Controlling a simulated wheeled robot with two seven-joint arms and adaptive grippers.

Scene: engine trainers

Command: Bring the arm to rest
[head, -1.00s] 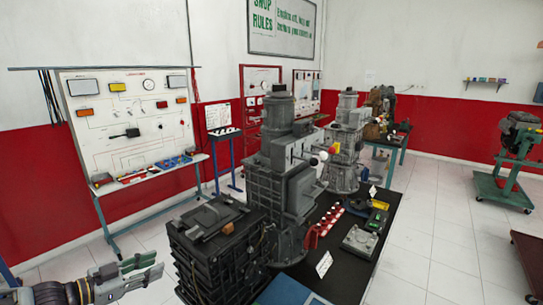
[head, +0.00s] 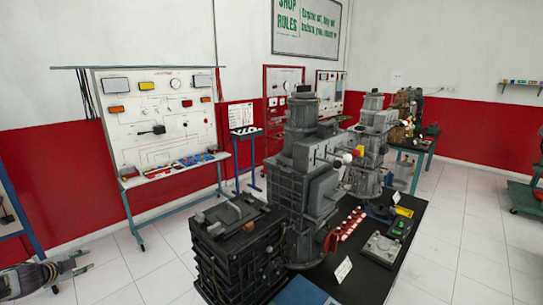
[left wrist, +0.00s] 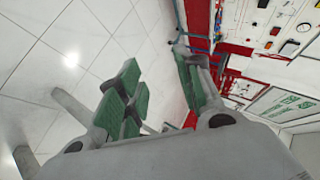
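My left gripper (head: 78,264) is at the lower left edge of the head view, over the white tiled floor and well left of the black table. In the left wrist view its two green-padded fingers (left wrist: 158,78) stand apart, with nothing between them. The floor and part of the red and white wall show past them. My right gripper is in neither view.
A white trainer board (head: 155,115) stands by the wall. The tiled floor (head: 120,275) between the board and table is clear.

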